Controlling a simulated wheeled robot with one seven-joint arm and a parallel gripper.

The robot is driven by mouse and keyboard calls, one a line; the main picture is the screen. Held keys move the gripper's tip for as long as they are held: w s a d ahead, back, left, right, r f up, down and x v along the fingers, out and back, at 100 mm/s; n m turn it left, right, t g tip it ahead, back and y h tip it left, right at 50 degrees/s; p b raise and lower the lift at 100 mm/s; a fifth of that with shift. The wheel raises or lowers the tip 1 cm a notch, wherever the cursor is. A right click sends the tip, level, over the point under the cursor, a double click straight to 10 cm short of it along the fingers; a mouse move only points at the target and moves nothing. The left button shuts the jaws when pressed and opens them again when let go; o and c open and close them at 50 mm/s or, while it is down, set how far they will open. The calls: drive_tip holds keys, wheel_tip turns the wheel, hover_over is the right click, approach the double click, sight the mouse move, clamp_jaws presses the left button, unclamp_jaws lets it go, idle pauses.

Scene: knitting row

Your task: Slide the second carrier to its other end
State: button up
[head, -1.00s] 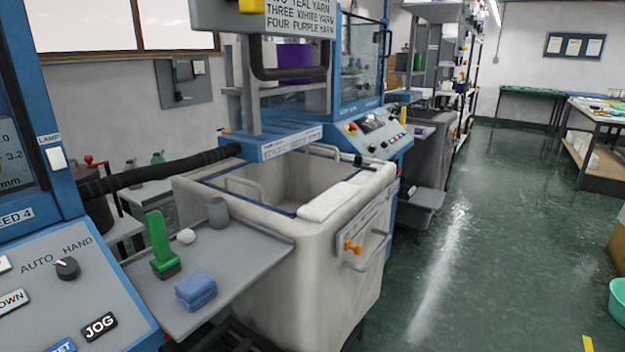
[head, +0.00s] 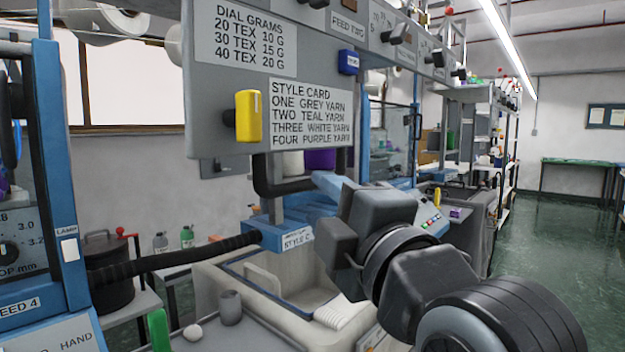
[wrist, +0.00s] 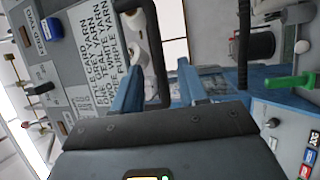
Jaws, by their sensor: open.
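My gripper (head: 326,184) is in front of the knitting machine in the head view, below the style card (head: 311,113). Its two blue fingers are apart and empty in the wrist view (wrist: 158,80). A black U-shaped bar (head: 268,188) hangs below the panel; in the wrist view the bar (wrist: 166,60) shows between and beyond the fingers, and I cannot tell whether they touch it. A yellow block (head: 249,115) and a blue block (head: 348,62) stick out from the grey panel. I cannot tell which part is the second carrier; no carrier is clearly labelled.
A pale bin (head: 210,285) stands below the machine. A black hose (head: 170,260) crosses at left. The green aisle floor (head: 545,240) is open at right.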

sight(309, 188)
drive_tip(key=shift+w+a+r, duration=0.15)
drive_tip(key=shift+w+r, duration=0.05)
drive_tip(key=shift+w, duration=0.05)
drive_tip(key=shift+p+x, duration=0.8)
drive_tip(key=shift+x, duration=2.8)
drive_tip(key=shift+c, duration=0.3)
clamp_jaws()
drive_tip(key=shift+f, duration=0.1)
